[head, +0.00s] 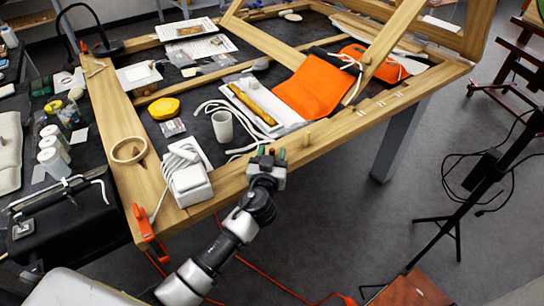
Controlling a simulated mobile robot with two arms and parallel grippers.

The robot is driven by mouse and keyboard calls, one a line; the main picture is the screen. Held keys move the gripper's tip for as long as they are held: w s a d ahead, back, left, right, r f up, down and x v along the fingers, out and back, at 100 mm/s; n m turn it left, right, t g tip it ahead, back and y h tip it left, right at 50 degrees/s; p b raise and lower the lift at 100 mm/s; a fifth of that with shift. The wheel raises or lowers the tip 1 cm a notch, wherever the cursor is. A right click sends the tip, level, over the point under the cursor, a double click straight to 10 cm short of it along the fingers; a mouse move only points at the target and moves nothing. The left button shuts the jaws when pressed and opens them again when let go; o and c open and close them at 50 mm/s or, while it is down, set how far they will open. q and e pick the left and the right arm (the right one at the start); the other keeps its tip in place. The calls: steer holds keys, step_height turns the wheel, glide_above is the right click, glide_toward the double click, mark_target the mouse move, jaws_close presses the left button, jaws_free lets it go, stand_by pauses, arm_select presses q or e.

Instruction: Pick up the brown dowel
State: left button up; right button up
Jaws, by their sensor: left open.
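My left gripper (272,153) is open at the near edge of the wooden frame, its green-tipped fingers pointing away from me. A small upright brown piece (271,152) shows between the fingertips and may be the brown dowel; whether the fingers touch it is too small to tell. A short wooden peg (306,140) stands on the frame rail just right of the gripper. A longer amber-brown rod (245,103) lies in a white tray farther back. My right gripper is not in view.
The wooden frame (355,122) rests on a dark table. An orange cloth (313,88) lies behind to the right.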

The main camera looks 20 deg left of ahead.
arm_select(q)
steer(key=shift+w, duration=0.1)
jaws_close()
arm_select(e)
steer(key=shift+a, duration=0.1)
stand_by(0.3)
